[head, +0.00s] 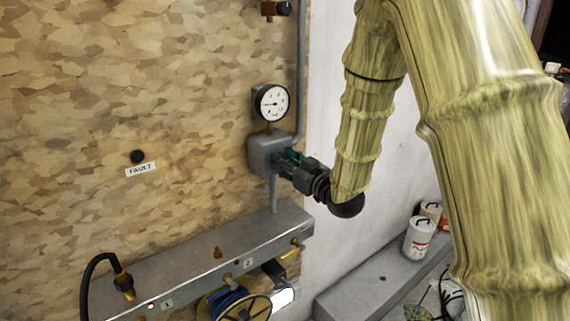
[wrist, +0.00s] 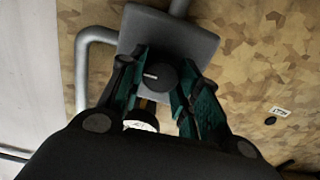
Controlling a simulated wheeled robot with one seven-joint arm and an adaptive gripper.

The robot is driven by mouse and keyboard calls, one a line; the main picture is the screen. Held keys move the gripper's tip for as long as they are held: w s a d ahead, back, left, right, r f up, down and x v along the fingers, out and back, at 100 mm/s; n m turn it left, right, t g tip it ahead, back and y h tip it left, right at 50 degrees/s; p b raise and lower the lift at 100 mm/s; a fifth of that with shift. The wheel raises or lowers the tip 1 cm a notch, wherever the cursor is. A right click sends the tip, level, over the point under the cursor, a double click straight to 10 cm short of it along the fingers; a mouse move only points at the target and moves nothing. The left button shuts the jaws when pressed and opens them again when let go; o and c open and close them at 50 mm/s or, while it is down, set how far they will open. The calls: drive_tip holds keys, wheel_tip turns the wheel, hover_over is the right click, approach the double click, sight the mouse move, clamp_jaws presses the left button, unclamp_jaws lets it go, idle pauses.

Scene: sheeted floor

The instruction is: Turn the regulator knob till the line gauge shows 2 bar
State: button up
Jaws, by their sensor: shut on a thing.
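The regulator (head: 266,152) is a grey box on the board wall, with a pipe above and below it. The round white line gauge (head: 271,102) stands on top of it. Its needle seems to point left; the numbers are too small to read. The gauge face (wrist: 141,121) also shows partly in the wrist view, behind my gripper. The black regulator knob (wrist: 157,76) with a white mark sits on the grey box, between my fingers. My gripper (head: 287,161) reaches it from the right, and its green fingers are shut on the knob. In the head view the knob is hidden by the fingers.
Below is a grey shelf (head: 205,258) with numbered outlets, brass fittings and a black hose (head: 88,280). A hose reel (head: 240,306) hangs at its front. A "FAULT" label (head: 140,169) sits under a black button (head: 137,157).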

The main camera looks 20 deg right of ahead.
drive_tip(key=shift+m, duration=0.3)
drive_tip(key=o, duration=1)
drive_tip(key=v, duration=1.2)
drive_tip(key=shift+d, duration=0.1)
